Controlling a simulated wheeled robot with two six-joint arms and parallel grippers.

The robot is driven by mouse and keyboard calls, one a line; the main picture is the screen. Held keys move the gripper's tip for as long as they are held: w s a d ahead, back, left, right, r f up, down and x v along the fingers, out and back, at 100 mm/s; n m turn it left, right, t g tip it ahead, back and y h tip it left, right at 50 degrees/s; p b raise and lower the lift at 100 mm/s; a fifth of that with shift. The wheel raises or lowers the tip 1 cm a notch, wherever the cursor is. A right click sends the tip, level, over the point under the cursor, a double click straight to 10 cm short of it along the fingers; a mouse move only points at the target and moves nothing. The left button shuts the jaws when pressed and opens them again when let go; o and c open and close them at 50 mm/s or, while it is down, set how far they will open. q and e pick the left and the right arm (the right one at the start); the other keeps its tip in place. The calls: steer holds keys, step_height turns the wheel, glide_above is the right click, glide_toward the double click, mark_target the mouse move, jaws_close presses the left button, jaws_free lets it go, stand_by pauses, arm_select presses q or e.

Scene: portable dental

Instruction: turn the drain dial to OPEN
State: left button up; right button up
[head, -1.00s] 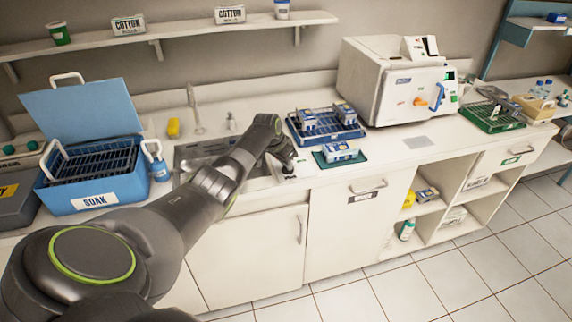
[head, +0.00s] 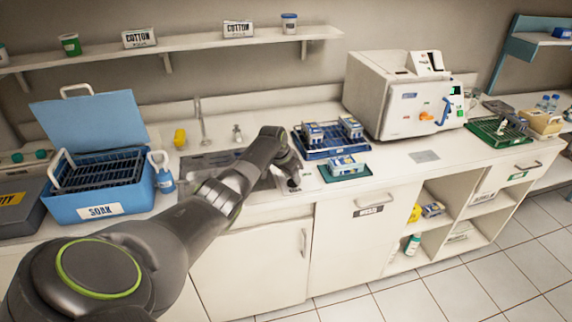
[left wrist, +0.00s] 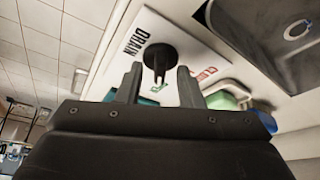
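The drain dial (left wrist: 160,52) is a black round knob with a narrow grip, on a white plate (left wrist: 184,36) in the left wrist view. The plate reads DRAIN in black, with a red word and a partly hidden green word near the dial. My left gripper (left wrist: 159,70) is open. Its two fingers point at the dial, one on each side of the grip, with gaps visible; I cannot tell how deep they reach. In the head view my left gripper (head: 294,184) is low at the counter's front, beside the sink, and hides the dial. My right gripper is out of view.
The sink (head: 208,162) is left of the gripper. A green tray (head: 325,174) with boxes is close on its right, and a blue rack (head: 318,154) is behind. A blue SOAK tub (head: 100,212) stands left. A white sterilizer-like machine (head: 375,95) stands further right.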

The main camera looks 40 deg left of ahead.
arm_select(q)
steer(key=shift+s+a+r, duration=0.1)
steer(key=shift+s+r, duration=0.15)
steer(key=shift+r, duration=0.45)
steer(key=b+v, duration=0.1)
steer(key=v, duration=1.4)
steer(key=shift+s+r, duration=0.2)
steer(key=shift+r, duration=0.1)
